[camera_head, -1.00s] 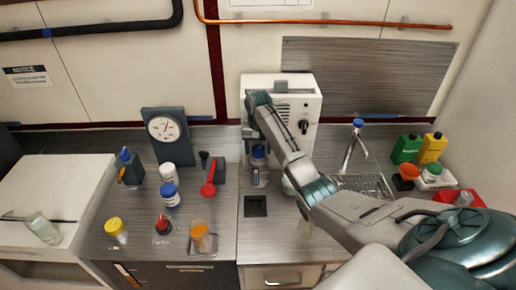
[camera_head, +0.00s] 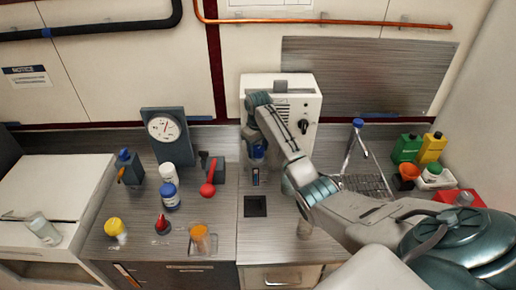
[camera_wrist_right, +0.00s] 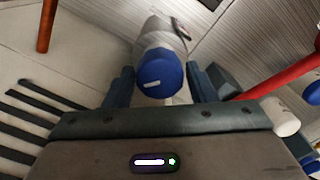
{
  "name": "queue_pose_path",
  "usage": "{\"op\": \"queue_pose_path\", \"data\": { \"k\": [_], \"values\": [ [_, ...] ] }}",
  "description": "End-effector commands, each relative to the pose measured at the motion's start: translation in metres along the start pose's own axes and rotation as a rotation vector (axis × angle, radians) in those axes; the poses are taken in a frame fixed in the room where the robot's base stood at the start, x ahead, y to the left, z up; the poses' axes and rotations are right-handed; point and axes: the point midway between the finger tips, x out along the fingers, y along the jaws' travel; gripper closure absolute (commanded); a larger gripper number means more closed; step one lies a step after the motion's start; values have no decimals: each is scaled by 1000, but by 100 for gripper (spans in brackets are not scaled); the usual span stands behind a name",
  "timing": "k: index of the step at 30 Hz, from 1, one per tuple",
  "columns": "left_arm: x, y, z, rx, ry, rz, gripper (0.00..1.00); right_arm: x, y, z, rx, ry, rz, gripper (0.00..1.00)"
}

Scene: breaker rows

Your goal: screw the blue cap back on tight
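The blue cap (camera_wrist_right: 160,75) sits at the top end of a pale grey-white container (camera_wrist_right: 161,34) in the right wrist view. My right gripper (camera_wrist_right: 161,82) has one finger on each side of the cap, very near its rim; whether the fingers touch it is not clear. In the head view my right gripper (camera_head: 256,172) points down in front of the white machine and hides most of the container. My left gripper is not in view.
The white machine (camera_head: 307,105) stands right behind my right gripper. A dark square (camera_head: 255,206) lies in front. The sink (camera_head: 366,185) is right.

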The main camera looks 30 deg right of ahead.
Motion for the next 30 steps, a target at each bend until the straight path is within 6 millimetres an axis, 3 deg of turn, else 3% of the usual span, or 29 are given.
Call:
{"op": "queue_pose_path", "data": {
  "k": [1,4,8,16,23,24,27,30],
  "values": [
    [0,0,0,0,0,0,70,0,0,0,0,0,0,59],
    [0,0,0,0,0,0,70,0,0,0,1,0,0,77],
    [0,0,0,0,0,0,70,0,0,0,17,0,0,77],
    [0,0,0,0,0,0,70,0,0,0,253,0,0,78],
    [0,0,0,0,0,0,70,0,0,0,277,0,0,78],
    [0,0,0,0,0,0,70,0,0,0,277,0,0,54],
    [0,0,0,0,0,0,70,0,0,0,276,0,0,34],
    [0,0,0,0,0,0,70,0,0,0,276,0,0,32]
  ]
}}
